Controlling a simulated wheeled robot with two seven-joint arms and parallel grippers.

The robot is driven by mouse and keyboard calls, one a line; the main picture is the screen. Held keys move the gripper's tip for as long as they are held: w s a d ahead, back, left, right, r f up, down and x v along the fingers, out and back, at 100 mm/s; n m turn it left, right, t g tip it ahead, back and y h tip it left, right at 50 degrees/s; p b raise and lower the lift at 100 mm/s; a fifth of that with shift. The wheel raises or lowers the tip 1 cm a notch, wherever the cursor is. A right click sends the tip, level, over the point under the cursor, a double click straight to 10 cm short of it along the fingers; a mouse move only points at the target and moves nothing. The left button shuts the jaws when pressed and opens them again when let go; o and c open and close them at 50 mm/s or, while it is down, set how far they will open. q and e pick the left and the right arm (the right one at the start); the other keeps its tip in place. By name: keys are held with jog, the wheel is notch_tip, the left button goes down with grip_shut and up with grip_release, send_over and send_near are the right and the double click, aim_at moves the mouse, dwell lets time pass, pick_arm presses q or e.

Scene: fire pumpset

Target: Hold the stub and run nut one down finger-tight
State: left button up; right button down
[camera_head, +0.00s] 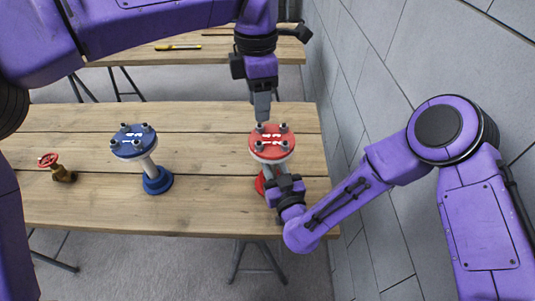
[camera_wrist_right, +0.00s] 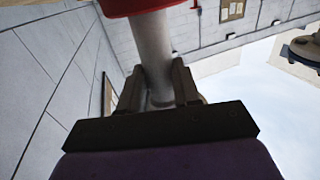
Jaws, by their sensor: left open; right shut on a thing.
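The red-flanged stub (camera_head: 273,142) stands upright on the table (camera_head: 215,150), with several grey studs or nuts on its top flange. My right gripper (camera_head: 279,182) is shut around its pale pipe, below the flange. The right wrist view shows the pipe (camera_wrist_right: 152,45) between both fingers. My left gripper (camera_head: 261,108) points straight down over the back-left stud (camera_head: 260,127) of the red flange. Its jaws are open. Its fingertips are just above the stud, and I cannot tell if they touch the nut there. The red base is partly hidden by my right gripper.
A blue-flanged stub (camera_head: 133,141) stands to the left on the same table. A brass valve with a red handwheel (camera_head: 49,160) is at the far left. A grey wall (camera_head: 365,80) is close on the right. A second table (camera_head: 205,48) is behind, with a yellow tool (camera_head: 178,47).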

aim_at(259, 143)
pick_arm(q)
notch_tip(259, 143, down, 10)
jog(key=n, duration=2.1)
jog(key=shift+s+a+f+n, duration=0.1)
jog(key=shift+n, duration=0.3)
grip_shut()
